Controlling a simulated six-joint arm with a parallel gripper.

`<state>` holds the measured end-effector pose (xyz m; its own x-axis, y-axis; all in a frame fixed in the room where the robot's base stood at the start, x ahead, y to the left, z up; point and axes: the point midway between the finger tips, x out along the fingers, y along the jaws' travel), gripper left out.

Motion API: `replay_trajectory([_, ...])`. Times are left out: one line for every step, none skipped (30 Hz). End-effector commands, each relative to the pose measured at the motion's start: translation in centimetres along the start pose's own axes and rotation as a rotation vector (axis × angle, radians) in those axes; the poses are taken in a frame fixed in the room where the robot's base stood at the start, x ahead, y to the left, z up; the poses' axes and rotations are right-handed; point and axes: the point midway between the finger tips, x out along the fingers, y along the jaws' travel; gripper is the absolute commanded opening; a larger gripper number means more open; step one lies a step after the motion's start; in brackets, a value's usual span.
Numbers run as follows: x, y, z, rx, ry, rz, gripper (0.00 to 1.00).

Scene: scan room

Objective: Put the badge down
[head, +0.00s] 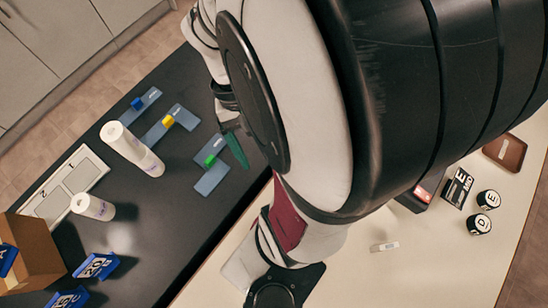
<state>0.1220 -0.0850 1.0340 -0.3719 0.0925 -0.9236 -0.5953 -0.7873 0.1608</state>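My gripper (229,122) is in the head view over the dark table, mostly hidden behind my own arm. A flat dark green piece (237,151) shows right at its tip, and it may be the badge. I cannot tell whether the fingers are shut on it or whether it touches the table. A small white piece with a dark mark (385,246) lies on the cream table at the right, apart from the gripper. It is too small to identify.
Grey-blue plates with a blue block (138,103), a yellow block (168,121) and a green block (210,161) lie left of the gripper. White cylinders (133,148), a white tray (50,205) and a cardboard box (35,255) are farther left. A brown tray (505,151) is at right.

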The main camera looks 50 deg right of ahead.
Motion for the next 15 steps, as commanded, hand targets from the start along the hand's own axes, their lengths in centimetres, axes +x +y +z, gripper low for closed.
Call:
replay_trajectory([-1.2, -3.0, 1.7, -0.062, 0.103, -0.045, 0.86])
replay_trajectory([-1.6, -4.5, 2.8, -0.091, 0.148, -0.08, 0.86])
replay_trajectory([-1.9, -6.1, 4.3, -0.128, 0.193, -0.126, 0.86])
replay_trajectory([-2.1, -7.0, 5.3, -0.153, 0.216, -0.156, 0.86])
replay_trajectory([-2.2, -7.7, 6.1, -0.172, 0.234, -0.184, 0.86])
replay_trajectory([-2.2, -8.4, 7.0, -0.196, 0.251, -0.212, 0.86])
replay_trajectory([-2.3, -8.8, 7.5, -0.207, 0.259, -0.229, 0.81])
replay_trajectory([-2.3, -9.0, 7.8, -0.214, 0.263, -0.24, 0.76])
replay_trajectory([-2.3, -9.2, 8.1, -0.221, 0.267, -0.248, 0.68])
replay_trajectory([-2.3, -9.2, 8.2, -0.222, 0.267, -0.251, 0.63])
replay_trajectory([-2.3, -9.3, 8.2, -0.222, 0.267, -0.252, 0.58])
replay_trajectory([-2.3, -9.3, 8.1, -0.221, 0.266, -0.251, 0.53])
replay_trajectory([-2.3, -9.2, 8.1, -0.221, 0.266, -0.251, 0.53])
replay_trajectory([-2.3, -9.2, 8.1, -0.221, 0.266, -0.251, 0.53])
replay_trajectory([-2.3, -9.2, 8.1, -0.221, 0.266, -0.251, 0.53])
